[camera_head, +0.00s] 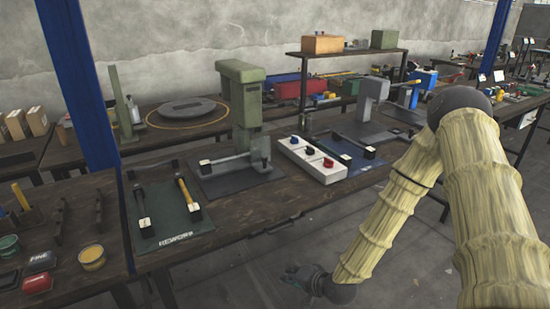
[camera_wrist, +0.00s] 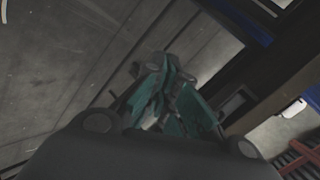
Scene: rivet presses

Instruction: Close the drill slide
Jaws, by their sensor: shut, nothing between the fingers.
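A green press-like machine (camera_head: 243,110) stands on the dark bench, with a horizontal bar and a white-tagged block at its base. A smaller grey machine (camera_head: 373,97) stands further right, also with a bar and a tagged block in front. I cannot tell which of these parts is the drill slide. My gripper (camera_head: 294,274) hangs low in front of the bench edge, apart from both machines, and is small and dark in the head view. In the wrist view its teal-padded fingers (camera_wrist: 172,100) are shut and empty, over the floor.
A white control box (camera_head: 312,160) with several coloured knobs sits between the machines. A green mat (camera_head: 172,228) with two tools lies left of the green machine. A blue post (camera_head: 82,85) rises at the left. Bare floor lies in front of the bench.

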